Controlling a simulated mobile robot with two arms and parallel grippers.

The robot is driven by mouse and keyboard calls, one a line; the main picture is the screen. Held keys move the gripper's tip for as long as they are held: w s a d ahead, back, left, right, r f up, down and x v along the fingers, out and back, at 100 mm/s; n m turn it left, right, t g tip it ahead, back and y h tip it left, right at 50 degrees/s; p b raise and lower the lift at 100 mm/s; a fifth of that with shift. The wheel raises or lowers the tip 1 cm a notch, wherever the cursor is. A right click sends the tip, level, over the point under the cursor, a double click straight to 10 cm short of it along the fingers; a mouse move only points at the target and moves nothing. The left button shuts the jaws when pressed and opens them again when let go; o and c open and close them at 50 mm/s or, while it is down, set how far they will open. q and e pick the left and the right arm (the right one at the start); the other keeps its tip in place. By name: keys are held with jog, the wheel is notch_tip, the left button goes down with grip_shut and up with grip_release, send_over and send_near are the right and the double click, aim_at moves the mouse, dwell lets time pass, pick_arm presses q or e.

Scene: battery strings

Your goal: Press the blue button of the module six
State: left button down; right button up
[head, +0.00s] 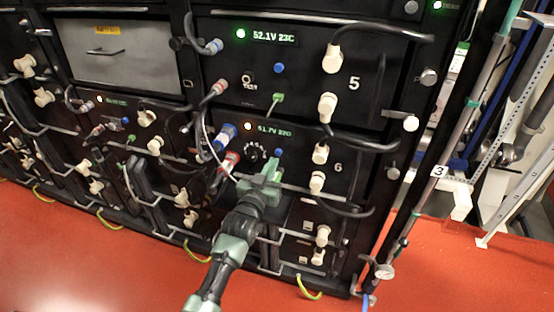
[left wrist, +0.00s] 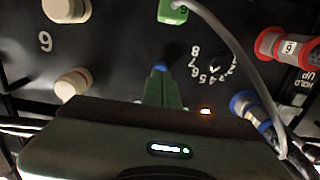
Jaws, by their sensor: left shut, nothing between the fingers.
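Module six (head: 338,168) is the black panel marked 6 in the right column, below module 5. Its blue button (head: 278,153) is small and round, just above my left gripper (head: 273,164) in the head view. In the left wrist view the panel appears upside down. There the green fingers of my left gripper (left wrist: 161,84) are closed together, with nothing between them. Their tips are at the blue button (left wrist: 160,68), of which a small part shows beyond them. I cannot tell whether they touch it. My right gripper is not in view.
Close to the fingers are a numbered dial (left wrist: 217,68), a green plug (left wrist: 173,12), a red connector (left wrist: 275,44) and a blue connector (left wrist: 245,102) with cables. Cream plugs (head: 320,153) stick out on the right. The red floor (head: 90,250) in front is mostly clear.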

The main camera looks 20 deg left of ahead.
pick_arm(q)
jog(key=shift+w, duration=0.3)
jog(key=shift+w+b, duration=0.35)
jog(key=shift+w, duration=0.2)
